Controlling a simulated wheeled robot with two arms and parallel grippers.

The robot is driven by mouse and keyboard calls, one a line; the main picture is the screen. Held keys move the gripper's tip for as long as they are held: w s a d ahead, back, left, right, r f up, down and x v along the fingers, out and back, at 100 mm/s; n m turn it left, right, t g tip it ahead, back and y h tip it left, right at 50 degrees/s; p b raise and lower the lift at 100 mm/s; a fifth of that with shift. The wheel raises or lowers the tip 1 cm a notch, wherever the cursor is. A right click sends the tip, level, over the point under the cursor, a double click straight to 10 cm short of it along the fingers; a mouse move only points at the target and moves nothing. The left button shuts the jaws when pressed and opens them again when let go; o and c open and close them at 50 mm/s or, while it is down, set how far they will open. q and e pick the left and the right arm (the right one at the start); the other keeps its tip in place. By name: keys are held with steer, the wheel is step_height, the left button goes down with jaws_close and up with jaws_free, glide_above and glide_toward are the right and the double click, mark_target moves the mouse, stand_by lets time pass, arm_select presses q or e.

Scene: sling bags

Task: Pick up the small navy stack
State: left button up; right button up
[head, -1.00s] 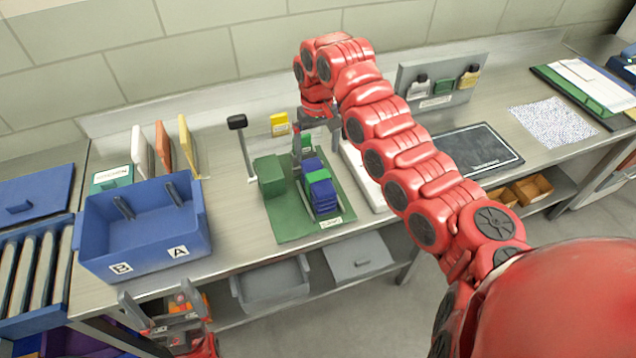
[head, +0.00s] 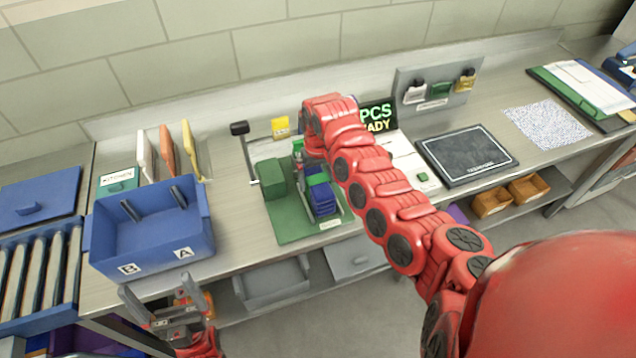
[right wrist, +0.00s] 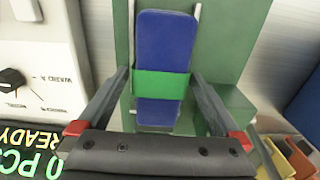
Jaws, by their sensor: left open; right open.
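The small navy stack (head: 323,201) with a green band (head: 317,179) around it lies on a green base (head: 284,232) on the bench. In the right wrist view the navy stack (right wrist: 165,40) is seen from above, its green band (right wrist: 160,85) across the middle. My right gripper (right wrist: 161,75) is open, one finger on each side of the stack in that picture; I cannot tell whether they touch it. In the head view its fingers are mostly hidden by my wrist. My left gripper (head: 160,297) is open and empty, low in front of the blue bin (head: 108,240).
A green block (head: 270,178) stands left of the stack on the base. A black-handled lever (head: 240,128) rises behind it. A lit display (head: 378,117) and white panel (head: 408,160) are to the right. A dark slate pad (head: 468,156) lies further right.

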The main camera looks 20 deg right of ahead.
steer(key=shift+w+f, duration=0.1)
steer(key=shift+f, duration=0.05)
jaws_close()
stand_by(0.4)
